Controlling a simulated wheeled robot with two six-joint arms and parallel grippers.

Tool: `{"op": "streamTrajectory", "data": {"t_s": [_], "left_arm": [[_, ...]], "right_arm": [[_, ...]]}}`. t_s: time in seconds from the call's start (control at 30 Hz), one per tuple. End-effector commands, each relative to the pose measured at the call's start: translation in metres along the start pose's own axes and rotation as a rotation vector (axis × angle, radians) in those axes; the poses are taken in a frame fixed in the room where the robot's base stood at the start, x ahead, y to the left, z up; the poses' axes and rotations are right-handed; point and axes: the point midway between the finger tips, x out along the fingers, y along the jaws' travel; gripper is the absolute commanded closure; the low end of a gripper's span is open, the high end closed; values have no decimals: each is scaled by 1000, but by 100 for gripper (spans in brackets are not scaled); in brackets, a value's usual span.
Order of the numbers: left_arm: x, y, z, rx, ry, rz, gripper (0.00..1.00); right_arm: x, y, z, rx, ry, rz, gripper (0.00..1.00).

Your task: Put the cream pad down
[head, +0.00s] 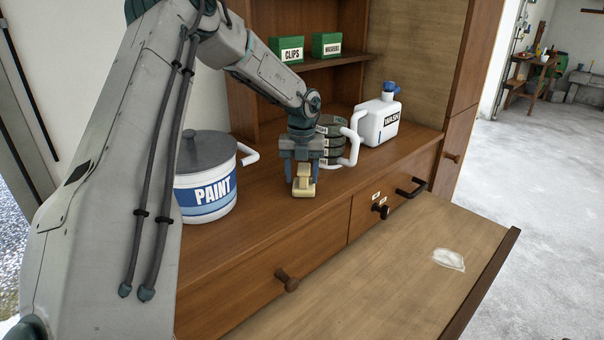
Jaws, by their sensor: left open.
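The cream pad (304,189) is a small cream and tan block at the front part of the wooden cabinet top (250,220). It appears to rest on the wood, though its underside contact is hard to make out. My left gripper (303,178) points down right over the pad, its fingers open on either side of it. The fingers partly hide the pad's upper part. My right gripper is not in view.
A paint pot (207,178) stands left of the gripper. Dark stacked tins (333,128) with a white handle stand close behind it, and a white wash jug (380,118) farther right.

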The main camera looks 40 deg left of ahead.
Motion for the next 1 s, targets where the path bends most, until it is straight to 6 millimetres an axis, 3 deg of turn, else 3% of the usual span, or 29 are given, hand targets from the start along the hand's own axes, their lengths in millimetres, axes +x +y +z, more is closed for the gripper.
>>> {"op": "streamTrajectory", "data": {"t_s": [0.17, 0.27, 0.47, 0.57, 0.63, 1.0], "left_arm": [[-7, 0, 0, 0, -1, 0, 48], [-21, -1, 1, 0, -5, -3, 48], [-70, -1, 1, 2, -7, -3, 48], [-95, -1, 1, 1, -5, -2, 48], [-109, 0, 0, 1, 0, 0, 48], [-124, 0, 0, 1, 0, 0, 48]], "right_arm": [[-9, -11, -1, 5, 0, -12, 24], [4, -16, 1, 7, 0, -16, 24], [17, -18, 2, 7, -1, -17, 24], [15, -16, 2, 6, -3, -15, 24], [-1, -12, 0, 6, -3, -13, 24], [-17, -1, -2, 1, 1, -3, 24]]}}
